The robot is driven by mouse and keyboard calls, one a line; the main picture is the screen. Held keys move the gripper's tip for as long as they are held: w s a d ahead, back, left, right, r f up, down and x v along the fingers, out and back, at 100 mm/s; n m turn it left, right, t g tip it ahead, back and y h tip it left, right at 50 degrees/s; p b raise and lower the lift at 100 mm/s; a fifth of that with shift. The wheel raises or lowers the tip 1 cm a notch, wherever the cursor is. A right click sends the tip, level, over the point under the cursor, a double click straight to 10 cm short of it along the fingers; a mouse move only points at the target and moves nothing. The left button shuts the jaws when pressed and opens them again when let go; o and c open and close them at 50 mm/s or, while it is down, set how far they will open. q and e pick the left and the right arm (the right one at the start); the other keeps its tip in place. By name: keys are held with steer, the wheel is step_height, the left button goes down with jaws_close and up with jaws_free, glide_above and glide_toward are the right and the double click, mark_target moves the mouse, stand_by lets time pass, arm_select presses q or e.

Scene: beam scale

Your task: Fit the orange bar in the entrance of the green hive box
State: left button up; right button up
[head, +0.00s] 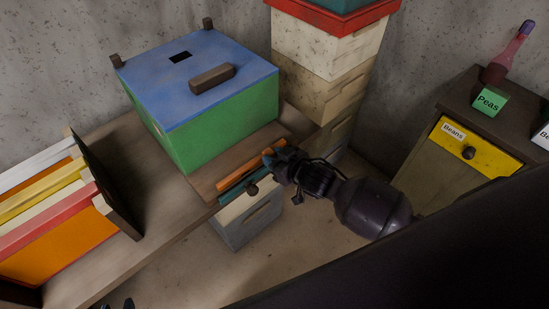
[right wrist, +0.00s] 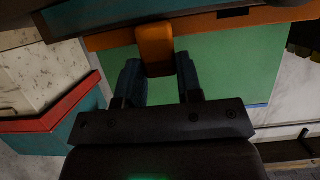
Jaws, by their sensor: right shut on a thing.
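The green hive box (head: 225,118) with a blue lid stands on a brown wooden surface in the head view. Its green side (right wrist: 240,75) fills the middle of the right wrist view. The long orange bar (head: 238,177) is in front of the box, with brown wood showing between them in the head view. My right gripper (head: 271,160) is shut on the bar, its fingers either side of an orange block (right wrist: 155,45) on it. I cannot tell if the bar touches the wood. The box's entrance is not clearly visible. Dark tips at the bottom left edge may be my left gripper (head: 116,304).
A rack of coloured frames (head: 50,222) stands at the left. Stacked pale boxes (head: 325,50) stand behind at the right. A cabinet with a yellow drawer (head: 480,145) is at the far right.

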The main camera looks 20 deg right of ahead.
mark_target(269, 152)
stand_by(0.3)
steer(key=shift+r+p, duration=0.1)
steer(key=shift+p, duration=0.2)
steer(key=shift+w, duration=0.2)
steer(key=shift+w+a, duration=0.25)
steer(key=shift+w, duration=0.4)
steer(key=shift+w+a, duration=0.25)
steer(key=shift+w, duration=0.35)
steer(key=shift+w+a+b, duration=0.25)
steer(key=shift+w, duration=0.35)
steer(key=shift+w+a+b, duration=0.2)
steer(key=shift+w, duration=0.4)
steer(key=shift+w+a, duration=0.25)
steer(key=shift+w, duration=0.5)
steer(key=shift+w+a, duration=0.25)
steer(key=shift+w, duration=0.4)
